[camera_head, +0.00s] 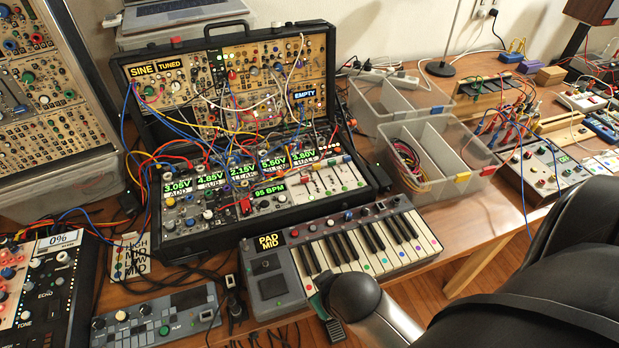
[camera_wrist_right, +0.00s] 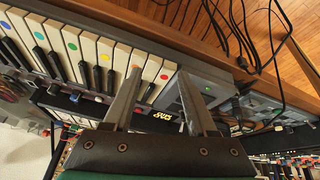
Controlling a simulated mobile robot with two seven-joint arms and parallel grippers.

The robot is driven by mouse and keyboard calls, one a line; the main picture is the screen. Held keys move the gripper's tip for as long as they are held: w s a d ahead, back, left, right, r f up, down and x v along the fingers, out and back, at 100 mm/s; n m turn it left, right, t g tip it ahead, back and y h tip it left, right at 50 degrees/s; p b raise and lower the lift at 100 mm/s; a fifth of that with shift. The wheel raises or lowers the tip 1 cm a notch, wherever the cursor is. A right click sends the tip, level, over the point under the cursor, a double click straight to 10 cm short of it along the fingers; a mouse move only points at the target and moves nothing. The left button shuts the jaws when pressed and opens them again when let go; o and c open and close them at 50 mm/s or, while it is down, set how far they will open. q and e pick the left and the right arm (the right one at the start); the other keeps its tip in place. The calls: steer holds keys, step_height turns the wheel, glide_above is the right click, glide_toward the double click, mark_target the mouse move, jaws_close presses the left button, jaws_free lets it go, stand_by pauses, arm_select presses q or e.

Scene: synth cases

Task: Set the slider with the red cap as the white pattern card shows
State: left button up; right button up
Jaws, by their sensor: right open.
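The slider panel (camera_head: 325,186) is at the lower right of the open black synth case, with several sliders side by side and coloured dots along its bottom. The white pattern card (camera_head: 130,258) lies left of the case and reads HIGH, MID, LOW, MID. My right gripper (camera_wrist_right: 159,76) is open and empty above the keyboard's left end in the right wrist view. In the head view it is in front of the keys, apart from the sliders, its fingers mostly hidden. My left gripper is out of view.
The keyboard (camera_head: 375,242) with a PAD MID label stands in front of the case. Patch cables (camera_head: 225,135) arch over the case's modules, left of the sliders. A clear divided bin (camera_head: 432,150) stands close right of the case. Small devices (camera_head: 160,318) fill the front left.

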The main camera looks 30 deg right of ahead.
steer(key=w+d+r+m+t, duration=0.1)
steer(key=w+d, duration=0.1)
steer(key=w+d+r+t+h, duration=0.1)
steer(key=w+d+t, duration=0.1)
steer(key=w+d+r+m+t+h, duration=0.1)
steer(key=w+d, duration=0.1)
steer(key=shift+w+d+r+m+p, duration=0.15)
steer(key=shift+w+d+m+p, duration=0.15)
steer(key=shift+w, duration=0.1)
steer(key=w+d+r+t, duration=0.3)
steer(key=w+r, duration=0.1)
arm_select(q)
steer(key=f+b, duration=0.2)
steer(key=b, duration=0.1)
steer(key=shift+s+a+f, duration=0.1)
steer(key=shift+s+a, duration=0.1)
arm_select(e)
steer(key=t, duration=0.1)
glide_toward(305, 181)
steer(key=shift+m, duration=0.3)
steer(key=x, duration=0.8)
steer(key=shift+r, duration=0.1)
jaws_close()
